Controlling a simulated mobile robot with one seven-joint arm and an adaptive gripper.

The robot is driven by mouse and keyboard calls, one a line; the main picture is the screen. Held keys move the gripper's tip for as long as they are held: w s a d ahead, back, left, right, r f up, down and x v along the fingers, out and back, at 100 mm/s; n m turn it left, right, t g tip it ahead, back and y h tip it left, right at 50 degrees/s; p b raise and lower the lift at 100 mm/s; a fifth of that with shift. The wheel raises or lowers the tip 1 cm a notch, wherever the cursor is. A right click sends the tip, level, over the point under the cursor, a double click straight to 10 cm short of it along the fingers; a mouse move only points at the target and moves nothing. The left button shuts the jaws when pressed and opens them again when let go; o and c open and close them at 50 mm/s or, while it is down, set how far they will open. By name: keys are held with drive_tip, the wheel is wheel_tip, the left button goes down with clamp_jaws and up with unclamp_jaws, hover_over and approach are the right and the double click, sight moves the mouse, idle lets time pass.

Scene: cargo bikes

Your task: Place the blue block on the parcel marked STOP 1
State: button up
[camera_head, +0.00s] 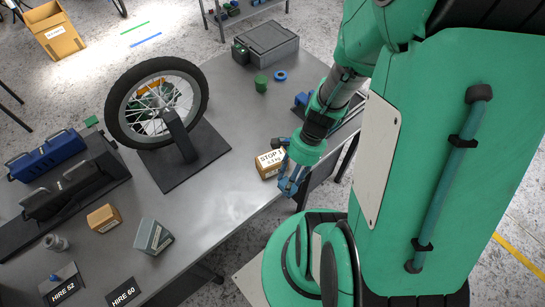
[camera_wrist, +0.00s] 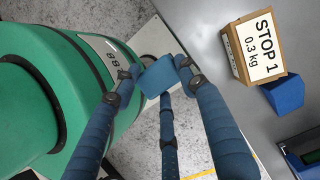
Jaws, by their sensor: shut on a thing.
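The parcel marked STOP 1 (camera_head: 268,168) is a small brown box with a white label, near the table's front edge. It also shows in the wrist view (camera_wrist: 231,59), to the right of my gripper. My gripper (camera_wrist: 159,75) has blue fingers and is shut on a small blue block (camera_wrist: 158,77), held between the fingertips. In the wrist view the block is apart from the parcel, with floor behind it. In the head view my gripper (camera_head: 289,188) is beside the parcel's right side, and its fingers blend with the block.
A darker blue piece (camera_wrist: 285,93) lies right beside the parcel. A wheel on a stand (camera_head: 158,102), a grey box (camera_head: 154,238) and another small carton (camera_head: 104,218) are on the table (camera_head: 222,208). Bare tabletop lies left of the parcel.

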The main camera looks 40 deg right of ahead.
drive_tip(key=shift+w, duration=0.1)
drive_tip(key=w+d, duration=0.2)
drive_tip(key=w, duration=0.3)
drive_tip(key=w+d+f, duration=0.1)
drive_tip(key=w+d, duration=0.1)
drive_tip(key=w, duration=0.2)
drive_tip(key=w+d+b, duration=0.1)
drive_tip(key=w+d, duration=0.1)
drive_tip(key=w, duration=0.3)
drive_tip(key=shift+w+d+f, duration=0.1)
drive_tip(key=shift+w+f, duration=0.15)
drive_tip(key=shift+w, duration=0.05)
drive_tip(key=shift+f+b, duration=0.45)
drive_tip(key=shift+f, duration=1.3)
drive_tip(key=shift+f, duration=0.15)
drive_tip(key=o, duration=1.2)
drive_tip(key=shift+c, duration=0.2)
drive_tip(key=p+v, duration=0.1)
drive_tip(key=v, duration=1.1)
drive_tip(key=shift+p, duration=0.35)
